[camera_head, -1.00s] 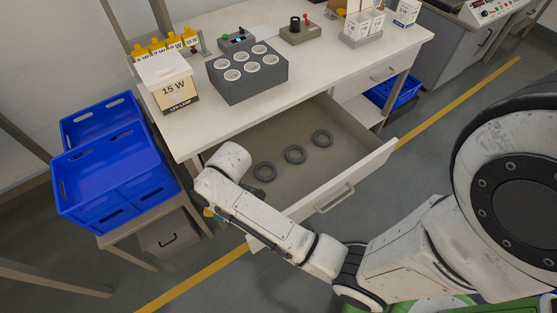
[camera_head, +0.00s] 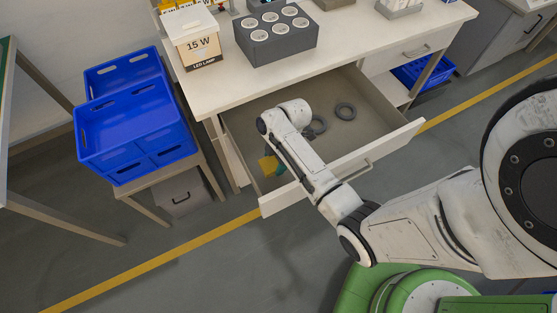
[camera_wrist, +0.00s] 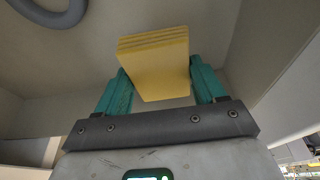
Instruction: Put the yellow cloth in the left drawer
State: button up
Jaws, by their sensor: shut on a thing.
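The yellow cloth (camera_wrist: 158,68) is a folded, layered square in the wrist view. My gripper (camera_wrist: 158,85) is shut on it, with a teal finger on each side. In the head view a corner of the cloth (camera_head: 267,164) shows beside my arm, within the outline of the open left drawer (camera_head: 383,145), near its left end. My gripper (camera_head: 277,168) is largely hidden there by my arm. Whether the cloth touches the drawer floor I cannot tell.
Dark grey rings (camera_head: 346,111) lie on the drawer floor, one partly behind my arm. A 15 W lamp box (camera_head: 196,45) and a grey socket block (camera_head: 277,40) stand on the table. Blue crates (camera_head: 130,125) stand to the left. The drawer's right part is clear.

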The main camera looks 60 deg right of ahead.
aim_at(275, 167)
jog(key=shift+f, duration=2.25)
jog(key=shift+f+b, duration=0.15)
jog(key=shift+b, duration=0.15)
jog(key=o, duration=1.1)
jog(key=p+v, duration=0.1)
jog(key=v, duration=1.1)
